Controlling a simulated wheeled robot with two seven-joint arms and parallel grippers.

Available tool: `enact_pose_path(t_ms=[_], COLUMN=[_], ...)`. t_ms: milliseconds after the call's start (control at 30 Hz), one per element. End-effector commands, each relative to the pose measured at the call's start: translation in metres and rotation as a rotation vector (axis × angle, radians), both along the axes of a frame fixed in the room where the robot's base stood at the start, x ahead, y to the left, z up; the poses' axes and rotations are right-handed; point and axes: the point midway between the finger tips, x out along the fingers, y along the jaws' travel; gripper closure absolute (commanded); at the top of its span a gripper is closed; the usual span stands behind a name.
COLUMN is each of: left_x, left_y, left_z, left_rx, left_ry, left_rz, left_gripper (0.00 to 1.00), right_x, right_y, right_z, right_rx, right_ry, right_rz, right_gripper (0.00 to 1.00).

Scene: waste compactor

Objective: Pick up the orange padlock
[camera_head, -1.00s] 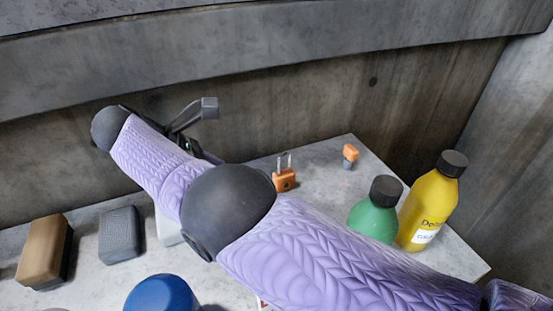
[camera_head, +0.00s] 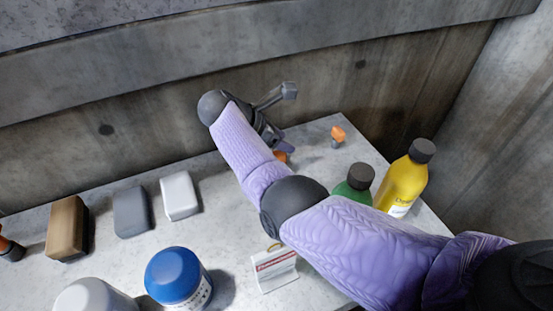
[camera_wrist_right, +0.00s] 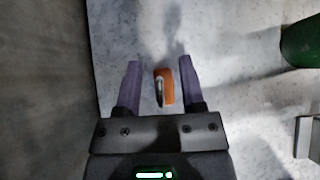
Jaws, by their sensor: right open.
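The orange padlock (camera_head: 280,156) is mostly hidden behind my right arm and gripper in the head view. Only a small orange part shows there. In the right wrist view the orange padlock (camera_wrist_right: 166,84) is seen from above on the grey surface, with a dark, shiny part along its left side. My right gripper (camera_wrist_right: 159,76) is open, with one purple finger on each side of the padlock in that view. Gaps show between it and both fingers. The same gripper (camera_head: 286,147) points down at the padlock in the head view. My left gripper is out of view.
A small orange-and-grey item (camera_head: 338,134) lies behind and right. A green bottle (camera_head: 355,186) and yellow bottle (camera_head: 406,180) stand at right. A white sign (camera_head: 275,269), blue-capped container (camera_head: 175,277) and several blocks (camera_head: 131,212) are nearer or left. A wall (camera_head: 150,120) rises behind.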

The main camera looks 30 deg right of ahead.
Motion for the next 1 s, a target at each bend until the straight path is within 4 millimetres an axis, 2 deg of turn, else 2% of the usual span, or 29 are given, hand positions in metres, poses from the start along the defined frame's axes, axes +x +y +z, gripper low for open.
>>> enact_pose_path(t_ms=[233, 467, 500, 1000], left_x=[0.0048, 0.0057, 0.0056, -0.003], left_y=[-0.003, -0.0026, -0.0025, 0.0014], left_z=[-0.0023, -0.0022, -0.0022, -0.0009], left_rx=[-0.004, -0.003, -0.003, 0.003], left_ry=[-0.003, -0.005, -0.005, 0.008], left_rz=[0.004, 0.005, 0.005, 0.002], left_gripper=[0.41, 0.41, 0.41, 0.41], right_x=[0.0001, 0.0001, 0.0001, 0.0001], right_y=[-0.0032, -0.0028, -0.0028, -0.0026], right_z=[-0.0028, -0.0026, -0.0026, -0.0025], right_rx=[0.0, 0.0, 0.0, 0.001], right_ry=[-0.001, -0.001, -0.001, -0.001], right_rz=[0.0, 0.0, 0.0, 0.0], right_gripper=[0.49, 0.98, 1.0, 1.0])
